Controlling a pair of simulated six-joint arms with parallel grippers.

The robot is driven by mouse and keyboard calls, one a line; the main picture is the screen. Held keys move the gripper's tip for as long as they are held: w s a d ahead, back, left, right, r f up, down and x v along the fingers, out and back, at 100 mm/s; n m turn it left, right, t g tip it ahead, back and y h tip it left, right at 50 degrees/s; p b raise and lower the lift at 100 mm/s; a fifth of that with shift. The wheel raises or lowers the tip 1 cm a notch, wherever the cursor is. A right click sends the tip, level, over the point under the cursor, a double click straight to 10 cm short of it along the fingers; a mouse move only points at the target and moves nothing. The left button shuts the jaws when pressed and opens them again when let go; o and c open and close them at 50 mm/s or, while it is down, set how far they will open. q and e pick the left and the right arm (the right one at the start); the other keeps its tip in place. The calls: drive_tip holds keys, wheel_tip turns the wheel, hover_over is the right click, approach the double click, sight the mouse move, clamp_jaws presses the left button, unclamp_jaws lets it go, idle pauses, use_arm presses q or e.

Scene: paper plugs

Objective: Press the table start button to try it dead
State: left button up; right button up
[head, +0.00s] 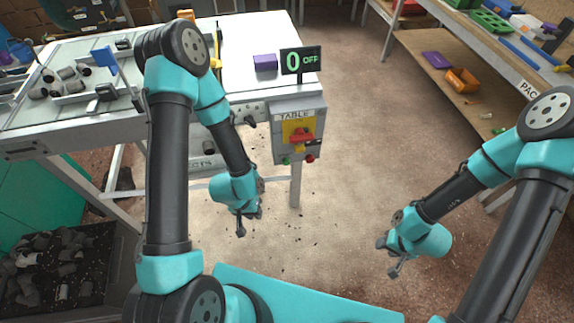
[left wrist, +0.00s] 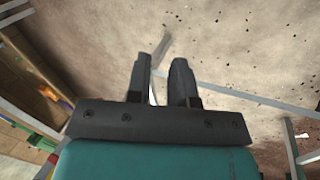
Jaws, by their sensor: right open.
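The table's control box (head: 297,132) hangs at the table's front right corner under a "TABLE" label. It carries a yellow plate with a red switch handle (head: 300,134). A green button (head: 286,160) is at its lower left and a red button (head: 310,158) at its lower right. A small dark and red item (head: 314,143) sits beside the handle, too small to identify. The display (head: 300,60) above reads "0 OFF". My left gripper (head: 241,227) is below and left of the box, open and empty, also in the left wrist view (left wrist: 162,85). My right gripper (head: 388,258) is open and empty at lower right.
The white table (head: 245,40) holds a purple block (head: 265,62) and a tray of grey plugs (head: 70,80). A bin of grey pieces (head: 60,265) stands lower left. Shelving (head: 480,85) stands at right. The floor before the box is clear apart from scattered specks.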

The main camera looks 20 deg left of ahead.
use_arm(q)
clamp_jaws()
idle(1.0)
